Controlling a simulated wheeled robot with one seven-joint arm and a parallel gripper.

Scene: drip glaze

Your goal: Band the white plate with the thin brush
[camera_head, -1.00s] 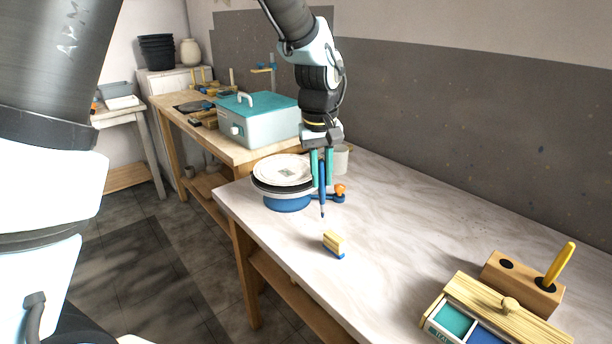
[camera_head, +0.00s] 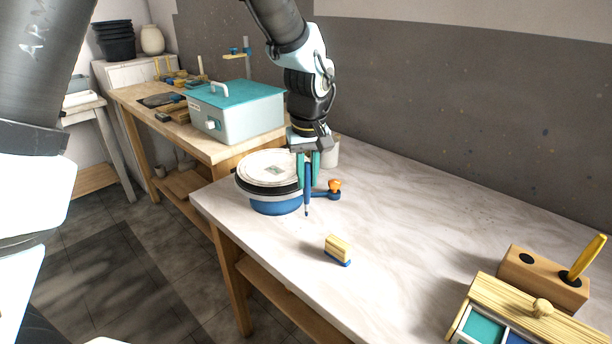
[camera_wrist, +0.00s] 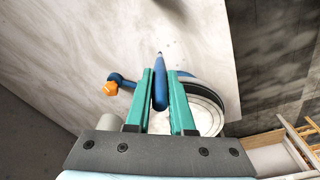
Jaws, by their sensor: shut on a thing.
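The white plate (camera_head: 272,165) lies on a dark disc on top of a blue banding wheel (camera_head: 277,204) near the left end of the marble table. In the wrist view the plate's rim (camera_wrist: 205,106) shows to the right of my fingers. My gripper (camera_head: 308,172) is shut on the thin blue brush (camera_head: 307,190), which points tip down just right of the plate. The brush also shows between the teal fingers in the wrist view (camera_wrist: 160,85). Its tip looks above the tabletop and apart from the plate, though the exact gap cannot be told.
A blue arm with an orange knob (camera_head: 334,185) extends right of the wheel. A small wood-and-blue block (camera_head: 338,250) lies in front. A brush block (camera_head: 541,277) with a yellow handle and a glaze box (camera_head: 520,305) stand at right. A teal-lidded box (camera_head: 236,112) is behind. The table's middle is clear.

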